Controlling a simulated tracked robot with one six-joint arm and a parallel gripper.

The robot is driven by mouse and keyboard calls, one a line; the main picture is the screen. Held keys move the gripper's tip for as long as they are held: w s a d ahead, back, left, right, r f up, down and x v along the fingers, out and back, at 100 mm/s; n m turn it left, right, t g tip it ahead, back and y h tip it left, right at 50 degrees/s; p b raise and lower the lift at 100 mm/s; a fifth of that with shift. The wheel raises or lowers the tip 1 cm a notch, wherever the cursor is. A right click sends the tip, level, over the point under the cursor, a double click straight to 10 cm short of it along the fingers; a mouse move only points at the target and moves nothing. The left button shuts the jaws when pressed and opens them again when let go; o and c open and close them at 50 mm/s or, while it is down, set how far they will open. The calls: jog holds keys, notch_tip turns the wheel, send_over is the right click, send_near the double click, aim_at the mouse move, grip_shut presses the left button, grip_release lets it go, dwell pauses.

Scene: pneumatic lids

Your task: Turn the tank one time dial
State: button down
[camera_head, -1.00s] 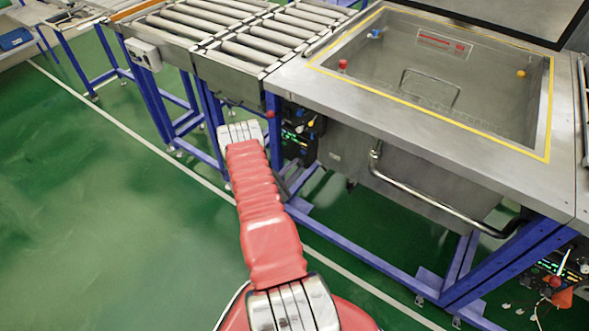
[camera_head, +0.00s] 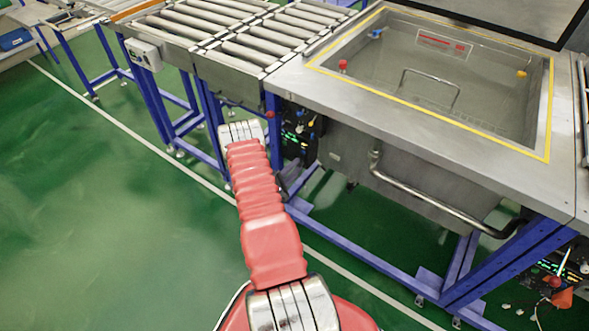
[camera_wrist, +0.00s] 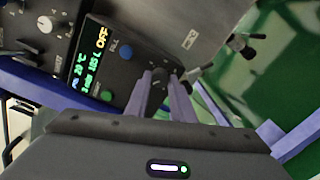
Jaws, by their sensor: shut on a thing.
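A control panel with a lit display (camera_wrist: 97,72) shows close up in the wrist view, reading 20 °C, a minutes line and OFF. Its lettering appears rotated. My gripper (camera_wrist: 162,82) is shut on a dark knob (camera_wrist: 158,92) at the panel's edge beside the display, one finger on each side. The fingers hide part of the knob, and I cannot read a label for it. In the head view the panel (camera_head: 298,136) sits under the tank's left front corner. My arm reaches toward it, and the fingertips are hidden there.
The steel tank (camera_head: 340,78) and blue frame legs (camera_head: 272,130) stand close to my arm. Green floor (camera_head: 110,220) is clear at left.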

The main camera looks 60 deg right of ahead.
jog(key=c, duration=1.5)
grip_release()
jog(key=shift+c, duration=0.2)
jog(key=w+a, duration=0.2)
jog(key=a, duration=1.1)
jog(key=shift+a+r, duration=0.25)
jog(key=shift+a, duration=0.05)
jog(key=shift+w, duration=0.1)
